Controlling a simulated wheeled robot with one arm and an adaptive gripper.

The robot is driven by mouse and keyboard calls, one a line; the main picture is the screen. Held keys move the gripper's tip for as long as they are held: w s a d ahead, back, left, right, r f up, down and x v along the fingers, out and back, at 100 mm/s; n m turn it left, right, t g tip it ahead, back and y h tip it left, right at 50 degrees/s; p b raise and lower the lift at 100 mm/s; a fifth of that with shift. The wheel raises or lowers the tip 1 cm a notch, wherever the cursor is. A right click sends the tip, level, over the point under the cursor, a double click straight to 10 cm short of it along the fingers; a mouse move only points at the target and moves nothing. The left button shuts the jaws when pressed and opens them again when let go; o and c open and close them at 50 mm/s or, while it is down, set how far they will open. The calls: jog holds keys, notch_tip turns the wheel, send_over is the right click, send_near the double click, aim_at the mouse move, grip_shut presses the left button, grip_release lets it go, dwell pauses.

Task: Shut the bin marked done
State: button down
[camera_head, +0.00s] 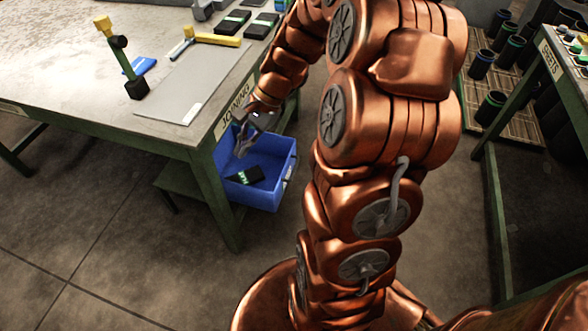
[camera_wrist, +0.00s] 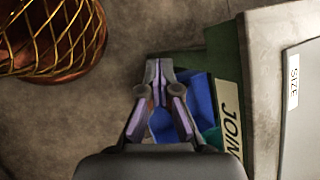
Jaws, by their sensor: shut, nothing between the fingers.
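A blue bin (camera_head: 286,180) sticks out from under the table marked JOINING and is open at the top. A black item with a pale green band (camera_head: 245,175) lies in it. I cannot read a "done" marking on the bin. My gripper (camera_head: 240,153) is shut and empty, pointing down over the bin's left part; whether it touches the bin I cannot tell. In the wrist view my gripper (camera_wrist: 159,64) partly covers the blue bin (camera_wrist: 201,98), which shows beside and between the fingers.
The JOINING table (camera_head: 60,75) carries a grey mat (camera_head: 195,85), a yellow-handled hammer (camera_head: 212,39), a post-like tool (camera_head: 122,58) and black packs (camera_head: 233,22). A second table (camera_head: 548,72) stands at right, near black cylinders (camera_head: 490,107) on a slatted pallet.

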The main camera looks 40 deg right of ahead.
jog(key=w+d+f+m+t+b, duration=0.2)
jog(key=w+d+f+m+b, duration=0.25)
jog(key=d+f, duration=0.5)
jog(key=m+t+h+b, duration=0.2)
jog(key=m+t+b, duration=0.3)
jog(key=m+b, duration=0.5)
send_near(287, 163)
jog(key=s+d+r+m+p, duration=0.2)
jog(key=s+d, duration=0.2)
jog(key=s, duration=0.2)
jog(key=shift+n, duration=0.25)
jog(key=b+x, duration=0.1)
jog(key=x, duration=0.6)
jog(key=b+x, duration=0.1)
jog(key=x, duration=0.2)
jog(key=shift+a+b, duration=0.35)
jog(key=shift+a, duration=0.05)
jog(key=w, duration=0.1)
jog(key=w+a, duration=0.1)
jog(key=b, duration=0.1)
jog(key=shift+w+a+r, duration=0.1)
jog(key=shift+w+a, duration=0.15)
jog(key=shift+w, duration=0.15)
jog(key=shift+w+a+r, duration=0.1)
jog(key=shift+w+a, duration=0.15)
jog(key=shift+w, duration=0.2)
